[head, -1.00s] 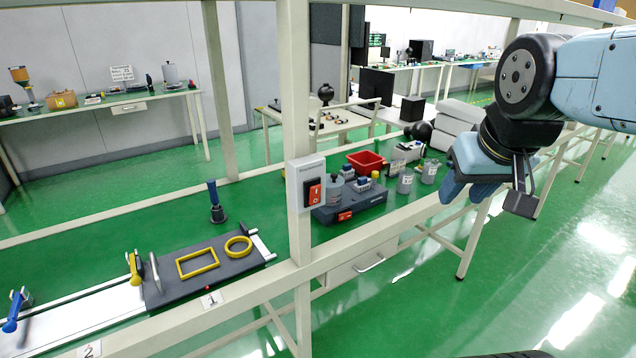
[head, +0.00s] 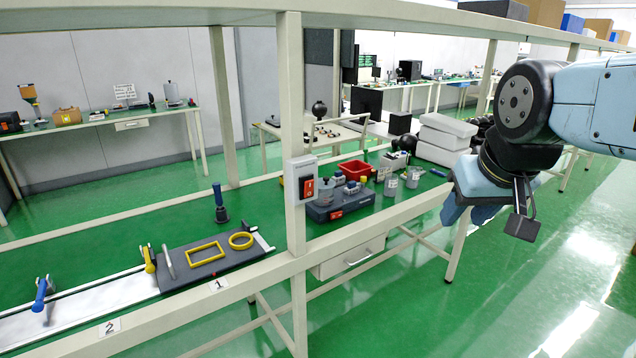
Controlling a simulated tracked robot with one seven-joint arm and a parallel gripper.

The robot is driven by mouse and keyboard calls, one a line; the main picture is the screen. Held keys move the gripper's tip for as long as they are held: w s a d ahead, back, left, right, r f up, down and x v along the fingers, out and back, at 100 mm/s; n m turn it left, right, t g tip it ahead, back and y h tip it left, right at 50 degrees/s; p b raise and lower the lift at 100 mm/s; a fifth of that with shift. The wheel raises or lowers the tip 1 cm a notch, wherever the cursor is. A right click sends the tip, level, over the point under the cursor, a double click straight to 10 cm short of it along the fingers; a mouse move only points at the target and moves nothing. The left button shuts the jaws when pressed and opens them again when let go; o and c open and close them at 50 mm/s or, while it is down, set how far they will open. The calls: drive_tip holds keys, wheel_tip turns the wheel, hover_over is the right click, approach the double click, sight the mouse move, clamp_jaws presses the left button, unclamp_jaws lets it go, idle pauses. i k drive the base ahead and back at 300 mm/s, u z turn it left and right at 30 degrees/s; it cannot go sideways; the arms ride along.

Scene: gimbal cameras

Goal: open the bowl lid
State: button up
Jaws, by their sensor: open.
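No bowl with a lid can be made out for certain. A small grey lidded pot (head: 326,194) stands on a dark device (head: 340,206) on the green bench, just right of the near post; I cannot tell if it is the bowl. Grey cans (head: 391,186) stand to its right. My gripper (head: 470,212) hangs at the right of the head view, fingers down, open and apart from everything on the bench. It appears in front of the bench's front edge. Its fingers partly overlap each other in this view.
A dark plate (head: 215,259) with yellow frames, a blue-handled tool (head: 219,204) and a red bin (head: 355,169) are on the bench. The green floor (head: 480,310) at right is clear.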

sight(325, 182)
drive_tip(key=z, duration=0.15)
drive_tip(key=i, duration=0.95)
drive_tip(key=u, duration=0.1)
